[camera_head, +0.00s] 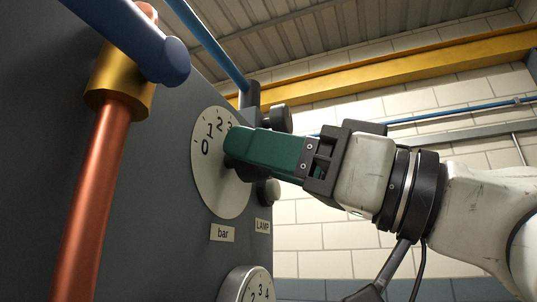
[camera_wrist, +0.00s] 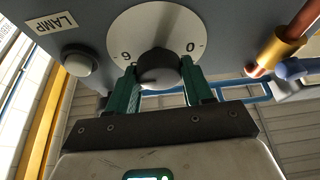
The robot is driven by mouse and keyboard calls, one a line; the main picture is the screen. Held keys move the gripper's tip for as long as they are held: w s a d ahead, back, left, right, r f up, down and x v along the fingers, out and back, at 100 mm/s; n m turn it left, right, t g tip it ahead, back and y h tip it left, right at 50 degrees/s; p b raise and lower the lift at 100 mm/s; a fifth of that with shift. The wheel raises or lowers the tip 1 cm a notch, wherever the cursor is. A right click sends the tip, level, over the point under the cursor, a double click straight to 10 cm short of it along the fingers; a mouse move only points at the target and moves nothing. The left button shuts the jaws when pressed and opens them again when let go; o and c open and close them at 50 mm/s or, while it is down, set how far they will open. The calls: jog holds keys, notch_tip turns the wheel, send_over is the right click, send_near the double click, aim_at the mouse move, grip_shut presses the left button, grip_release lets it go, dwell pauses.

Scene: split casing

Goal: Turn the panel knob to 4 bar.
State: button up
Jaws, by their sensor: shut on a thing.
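The panel knob (camera_wrist: 158,68) is dark and round. It sits at the centre of a pale dial plate (camera_wrist: 188,22) with numbers around its rim, and 0 and 6 show in the wrist view. My gripper (camera_wrist: 160,84) has one green finger on each side of the knob and is shut on it. In the head view the dial plate (camera_head: 216,188) shows 0, 1 and 2, with the "bar" label below. There my green gripper (camera_head: 240,146) hides the knob and the higher numbers. I cannot see the knob's pointer.
A lamp (camera_wrist: 78,62) with a LAMP label sits beside the dial. A second numbered dial (camera_head: 248,286) is below. A copper pipe (camera_head: 95,190) with a brass fitting and a blue handle (camera_head: 135,35) stands left of the dial. Open room lies to the right.

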jog(key=n+g, duration=0.2)
jog(key=n, duration=0.3)
jog(key=n+g, duration=0.2)
jog(key=n, duration=0.3)
jog(key=n+g+h, duration=0.1)
jog(key=n+g, duration=0.2)
jog(key=n, duration=0.2)
dwell(0.3)
jog(key=o, duration=1)
jog(key=shift+d, duration=0.1)
jog(key=d, duration=0.3)
jog(key=d+f+b, duration=0.1)
jog(key=d, duration=0.3)
jog(key=d+f+b, duration=0.1)
jog(key=d, duration=0.2)
jog(key=shift+d, duration=0.25)
